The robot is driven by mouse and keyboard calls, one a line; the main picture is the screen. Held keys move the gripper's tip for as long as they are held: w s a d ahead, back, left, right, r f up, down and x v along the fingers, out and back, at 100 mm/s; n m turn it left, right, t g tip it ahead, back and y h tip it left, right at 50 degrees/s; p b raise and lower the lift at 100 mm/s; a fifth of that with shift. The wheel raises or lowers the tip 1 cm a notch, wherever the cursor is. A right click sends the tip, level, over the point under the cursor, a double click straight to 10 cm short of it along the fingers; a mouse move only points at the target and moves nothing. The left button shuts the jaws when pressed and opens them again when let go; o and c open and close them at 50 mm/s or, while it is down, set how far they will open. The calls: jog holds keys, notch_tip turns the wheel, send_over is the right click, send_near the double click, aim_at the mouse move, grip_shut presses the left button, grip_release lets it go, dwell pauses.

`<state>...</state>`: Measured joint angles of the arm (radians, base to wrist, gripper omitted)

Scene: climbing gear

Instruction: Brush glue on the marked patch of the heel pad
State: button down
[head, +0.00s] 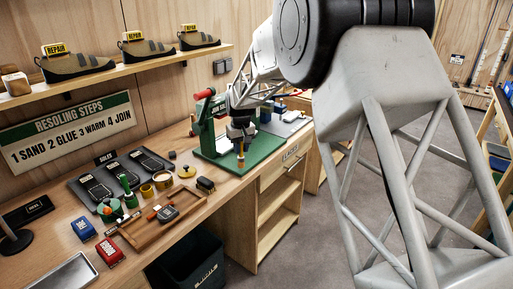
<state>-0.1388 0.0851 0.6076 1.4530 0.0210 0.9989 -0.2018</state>
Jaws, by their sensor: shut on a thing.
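My gripper (241,143) is at the green press at the back of the bench, pointing down. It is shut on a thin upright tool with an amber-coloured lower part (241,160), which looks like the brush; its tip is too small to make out. The tool is over the green base plate, and I cannot tell whether it touches. A small dark pad with a pale outline (167,213), perhaps the heel pad, lies at the wooden tray (133,240), apart from my gripper. An open yellow pot (162,180), perhaps the glue, stands near a yellow lid (187,171).
The green press (208,125) with a red handle stands close to my gripper. A dark tray with several soles (97,188) lies left. A blue box (83,228) and red box (110,252) are near the front. A shelf of shoes (145,62) hangs above.

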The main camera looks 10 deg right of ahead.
jog(key=s+a+r+n, duration=0.2)
jog(key=s+a+r, duration=0.1)
jog(key=s+a, duration=0.8)
jog(key=s+a+r+n, duration=0.3)
jog(key=s+a, duration=0.9)
jog(key=a, duration=0.5)
jog(key=shift+r, duration=0.55)
